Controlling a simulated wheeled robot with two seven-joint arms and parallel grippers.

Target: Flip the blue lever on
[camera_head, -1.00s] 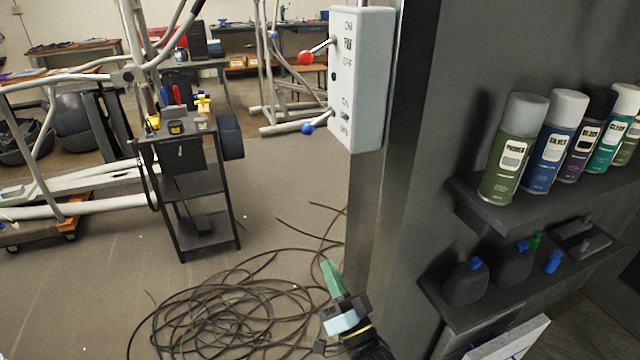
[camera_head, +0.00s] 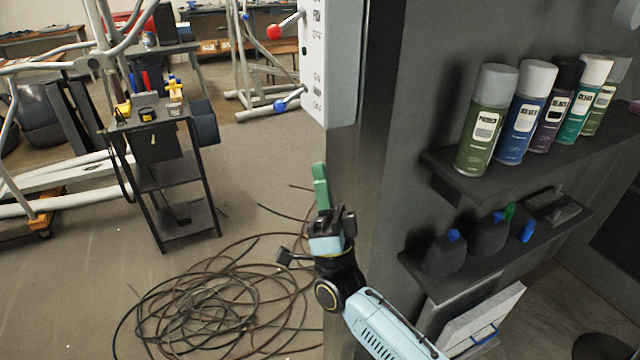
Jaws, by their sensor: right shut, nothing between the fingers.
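The blue lever (camera_head: 282,105) sticks out to the left from the lower part of a white switch box (camera_head: 327,70) on a metal post. It tilts downward, with its blue knob near the lower lettering. A red lever (camera_head: 276,32) is above it on the same box. My right gripper (camera_head: 320,172) is below the blue lever and a little to its right in the picture, apart from it. Its green fingers are shut and empty, pointing up. My left gripper is not in view.
A shelf (camera_head: 445,180) with several spray cans stands right of the post. A lower shelf (camera_head: 425,275) holds dark bottles with blue caps. Coiled cables (camera_head: 200,310) lie on the floor. A dark tool cart (camera_head: 165,180) stands at left.

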